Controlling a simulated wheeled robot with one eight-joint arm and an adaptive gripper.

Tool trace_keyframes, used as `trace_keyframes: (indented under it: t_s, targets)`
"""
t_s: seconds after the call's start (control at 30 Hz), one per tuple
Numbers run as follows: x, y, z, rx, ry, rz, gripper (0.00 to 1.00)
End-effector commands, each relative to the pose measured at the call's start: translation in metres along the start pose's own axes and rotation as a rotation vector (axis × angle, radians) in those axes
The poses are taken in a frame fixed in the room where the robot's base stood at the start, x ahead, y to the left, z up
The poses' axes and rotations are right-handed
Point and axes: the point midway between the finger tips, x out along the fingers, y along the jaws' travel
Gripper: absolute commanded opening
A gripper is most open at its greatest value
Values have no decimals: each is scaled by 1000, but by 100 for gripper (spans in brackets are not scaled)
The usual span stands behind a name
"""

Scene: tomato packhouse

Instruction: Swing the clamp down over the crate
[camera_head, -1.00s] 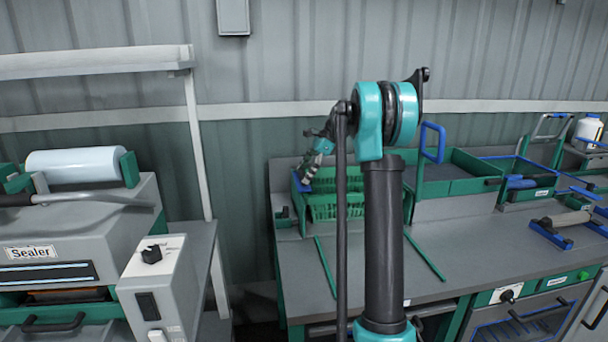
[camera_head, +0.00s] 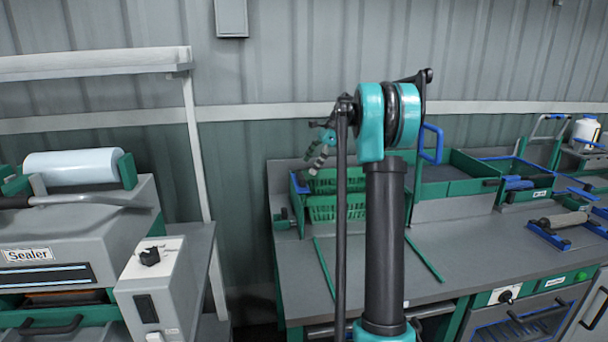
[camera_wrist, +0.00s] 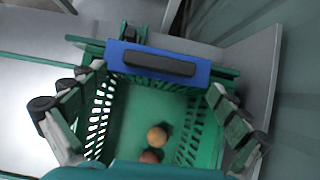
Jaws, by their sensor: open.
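The green slatted crate (camera_head: 336,207) stands at the left end of the bench, partly behind my arm. In the wrist view the crate (camera_wrist: 97,115) lies below my gripper, with two round orange-red tomatoes (camera_wrist: 157,137) on its floor. The clamp's blue bar with a black grip (camera_wrist: 160,64) lies across the crate's far end. In the head view a blue part (camera_head: 300,183) shows at the crate's left edge. My gripper (camera_wrist: 157,82) is open, its fingers spread to either side, with nothing held. It also shows small above the crate (camera_head: 314,158).
A sealer (camera_head: 75,235) stands to the left, across a gap from the bench. Green strips (camera_head: 324,267) mark clear bench top in front of the crate. Green bins (camera_head: 465,175), a blue-handled tool (camera_head: 565,225) and a white bottle (camera_head: 587,132) are to the right.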

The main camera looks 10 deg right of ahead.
Motion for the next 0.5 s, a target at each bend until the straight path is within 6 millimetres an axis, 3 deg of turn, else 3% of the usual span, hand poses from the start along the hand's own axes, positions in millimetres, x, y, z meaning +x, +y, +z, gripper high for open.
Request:
trace_keyframes:
  t_s: [0.2, 0.5]
  targets:
    - [-45, 0, 0, 1, 0, -2, 100]
    - [-75, 0, 0, 1, 0, 0, 100]
